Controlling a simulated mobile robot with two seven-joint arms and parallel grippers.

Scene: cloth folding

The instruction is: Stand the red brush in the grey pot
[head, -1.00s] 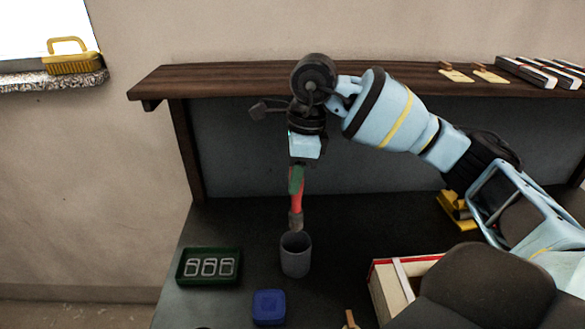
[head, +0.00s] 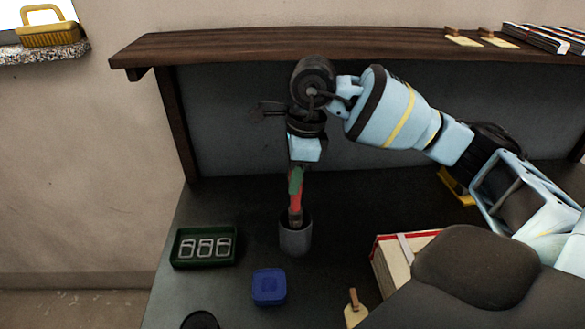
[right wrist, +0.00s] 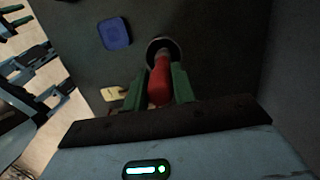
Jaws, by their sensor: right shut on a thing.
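The red brush (head: 296,201) hangs upright below my right gripper (head: 295,180), which is shut on its red handle. The brush's brownish lower end is at the mouth of the grey pot (head: 295,240), and its tip is hidden by the pot's near wall. In the right wrist view the red brush (right wrist: 160,82) lies between the green fingers of the right gripper (right wrist: 160,85), with its far end over the round opening of the grey pot (right wrist: 176,46). I cannot tell how deep it reaches. My left gripper is not in view.
A green tray with several metal clips (head: 176,256) stands left of the pot. A blue box (head: 269,286) lies in front of it. A red-edged white box (head: 397,262) is at right. A wooden shelf (head: 250,46) runs behind, above the dark table (head: 225,205).

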